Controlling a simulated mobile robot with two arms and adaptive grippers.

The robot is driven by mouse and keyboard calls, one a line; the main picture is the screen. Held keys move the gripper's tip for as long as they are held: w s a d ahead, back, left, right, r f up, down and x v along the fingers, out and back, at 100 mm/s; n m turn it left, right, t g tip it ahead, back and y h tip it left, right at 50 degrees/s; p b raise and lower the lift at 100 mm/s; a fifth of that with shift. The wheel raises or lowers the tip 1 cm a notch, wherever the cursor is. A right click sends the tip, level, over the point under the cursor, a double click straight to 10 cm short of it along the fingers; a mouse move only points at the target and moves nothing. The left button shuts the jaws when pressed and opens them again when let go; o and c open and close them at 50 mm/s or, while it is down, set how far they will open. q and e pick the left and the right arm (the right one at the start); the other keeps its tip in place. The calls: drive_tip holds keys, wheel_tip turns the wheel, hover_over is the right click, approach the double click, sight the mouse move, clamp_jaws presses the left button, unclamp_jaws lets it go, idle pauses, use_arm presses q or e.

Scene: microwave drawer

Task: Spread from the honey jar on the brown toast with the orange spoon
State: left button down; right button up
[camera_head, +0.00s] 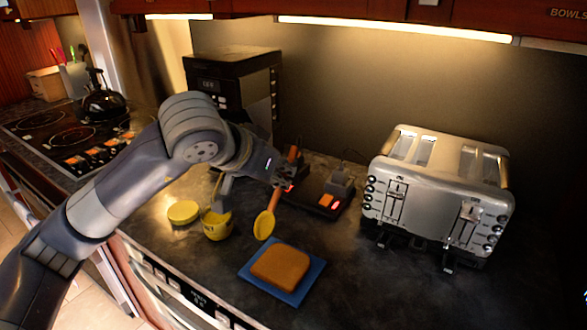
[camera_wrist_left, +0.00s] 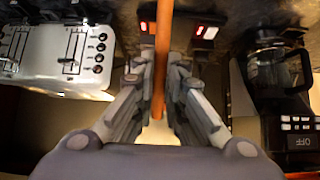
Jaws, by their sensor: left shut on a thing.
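My left gripper (camera_head: 284,180) is shut on the orange handle of the spoon (camera_head: 264,224). The spoon's yellow bowl hangs down above the counter, just behind the toast and apart from it. In the left wrist view the handle (camera_wrist_left: 163,50) runs between the two grey fingers (camera_wrist_left: 161,85). The brown toast (camera_head: 281,265) lies on a blue square board (camera_head: 302,290). The yellow honey jar (camera_head: 217,228) stands left of the spoon, its upper part partly covered by a grey piece. A round yellow lid (camera_head: 183,212) lies to its left. My right gripper is not in view.
A silver toaster (camera_head: 435,190) stands on the right. Behind the spoon is a dark device with red lights (camera_head: 325,200). A coffee machine (camera_head: 235,85) stands at the back, and a stove with a black kettle (camera_head: 103,103) at the left. The counter right of the toast is clear.

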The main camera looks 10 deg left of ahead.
sight(276, 190)
use_arm(q)
drive_tip(key=shift+a, duration=0.25)
drive_tip(key=shift+d+f, duration=0.15)
drive_tip(key=shift+f, duration=0.05)
drive_tip(key=shift+f+b, duration=0.4)
drive_tip(key=shift+f, duration=0.15)
wheel_tip(276, 190, down, 2)
drive_tip(key=shift+f+b, duration=0.2)
drive_tip(key=shift+b, duration=0.4)
wheel_tip(276, 190, down, 3)
drive_tip(key=b, duration=0.2)
drive_tip(key=shift+r+b, duration=0.1)
drive_tip(key=shift+b, duration=0.25)
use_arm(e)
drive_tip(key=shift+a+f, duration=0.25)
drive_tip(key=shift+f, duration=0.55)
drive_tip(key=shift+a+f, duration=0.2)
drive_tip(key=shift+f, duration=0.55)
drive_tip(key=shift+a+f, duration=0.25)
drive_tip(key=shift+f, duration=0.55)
use_arm(q)
drive_tip(key=shift+f+b, duration=0.4)
drive_tip(key=shift+b, duration=0.05)
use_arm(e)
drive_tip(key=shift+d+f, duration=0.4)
use_arm(q)
drive_tip(key=shift+f+b, duration=0.35)
drive_tip(key=shift+b, duration=0.05)
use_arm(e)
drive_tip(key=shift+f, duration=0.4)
